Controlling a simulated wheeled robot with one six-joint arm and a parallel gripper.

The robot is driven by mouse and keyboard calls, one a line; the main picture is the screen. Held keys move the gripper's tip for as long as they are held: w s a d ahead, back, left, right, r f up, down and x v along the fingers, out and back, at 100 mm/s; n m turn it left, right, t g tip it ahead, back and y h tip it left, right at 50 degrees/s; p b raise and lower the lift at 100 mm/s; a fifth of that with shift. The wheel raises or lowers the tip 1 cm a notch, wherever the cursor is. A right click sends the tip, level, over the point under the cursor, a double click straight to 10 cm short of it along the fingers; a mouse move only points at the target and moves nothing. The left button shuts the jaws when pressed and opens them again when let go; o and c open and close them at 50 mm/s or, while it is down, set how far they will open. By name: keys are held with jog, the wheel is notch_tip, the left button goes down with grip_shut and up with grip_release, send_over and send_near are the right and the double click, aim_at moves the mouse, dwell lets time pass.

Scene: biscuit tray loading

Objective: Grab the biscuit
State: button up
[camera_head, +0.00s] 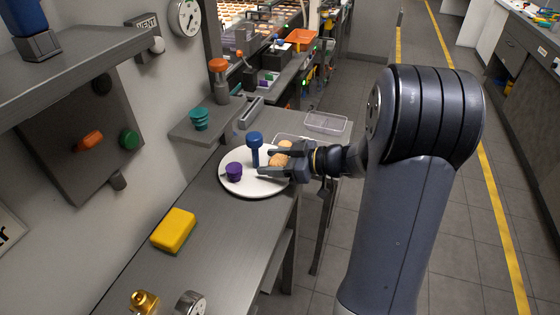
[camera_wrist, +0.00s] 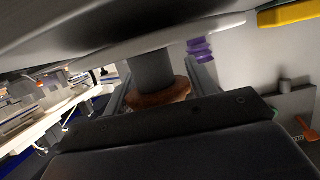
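A round white plate (camera_head: 240,187) lies on the grey counter. Two round brown biscuits are on its right side: one biscuit (camera_head: 279,160) lies between my fingers, and another biscuit (camera_head: 285,145) is just behind it. My gripper (camera_head: 265,163) reaches in from the right, low over the plate, with its fingers spread apart. In the wrist view a biscuit (camera_wrist: 160,97) shows between the two fingers (camera_wrist: 162,88), partly hidden by the gripper body. A gap shows on its right side; contact on the left is unclear.
A blue-topped upright tool (camera_head: 254,140) and a purple cup (camera_head: 234,170) stand on the plate, close to my fingers. A yellow sponge (camera_head: 174,230) lies on the counter nearer the camera. A teal cup (camera_head: 199,119) stands on the shelf behind. Clear plastic trays (camera_head: 326,123) are behind right.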

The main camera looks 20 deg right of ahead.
jog(key=shift+c, duration=1)
jog(key=shift+r, duration=0.1)
